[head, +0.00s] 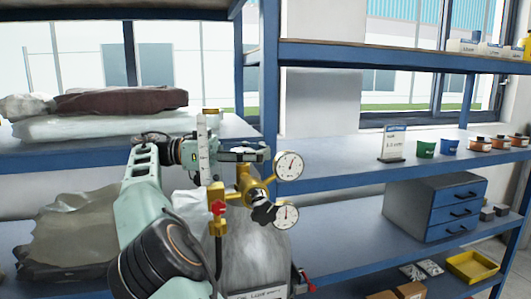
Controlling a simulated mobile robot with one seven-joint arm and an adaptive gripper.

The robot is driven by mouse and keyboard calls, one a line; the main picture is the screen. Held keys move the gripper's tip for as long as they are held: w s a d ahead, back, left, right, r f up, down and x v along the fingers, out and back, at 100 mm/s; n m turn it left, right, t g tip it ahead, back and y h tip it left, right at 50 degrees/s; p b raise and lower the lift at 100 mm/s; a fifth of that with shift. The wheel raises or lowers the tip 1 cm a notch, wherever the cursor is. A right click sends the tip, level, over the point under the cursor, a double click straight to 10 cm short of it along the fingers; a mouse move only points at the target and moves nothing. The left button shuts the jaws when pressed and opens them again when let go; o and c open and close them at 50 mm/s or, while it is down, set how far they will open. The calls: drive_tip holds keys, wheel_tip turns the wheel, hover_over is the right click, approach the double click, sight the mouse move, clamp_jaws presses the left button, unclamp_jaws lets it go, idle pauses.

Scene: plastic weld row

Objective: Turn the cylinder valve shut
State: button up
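A pale grey gas cylinder (262,258) stands in front of the shelves in the head view, its lower part cut off by the frame edge. Brass valve fittings (248,187) sit above it, with an upper dial gauge (289,165) and a lower dial gauge (285,215) on the right. A black lobed knob (264,212) is at the front and a red knob (219,208) at the left. I cannot tell which is the cylinder valve's handle. My gripper (262,151) points right, at the top of the fittings. Its finger gap and any contact are unclear.
Blue shelves (400,59) stand behind the cylinder. Wrapped bundles (105,112) lie at the left, and a grey-blue drawer cabinet (410,210) stands at the right. Small pots (426,149) and a sign (392,143) stand on the middle shelf. A yellow tray (473,266) is lower right.

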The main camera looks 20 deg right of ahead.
drive_tip(key=o, duration=0.5)
drive_tip(key=shift+f+t+b, duration=0.2)
drive_tip(key=shift+t+b, duration=0.1)
drive_tip(key=shift+b, duration=0.25)
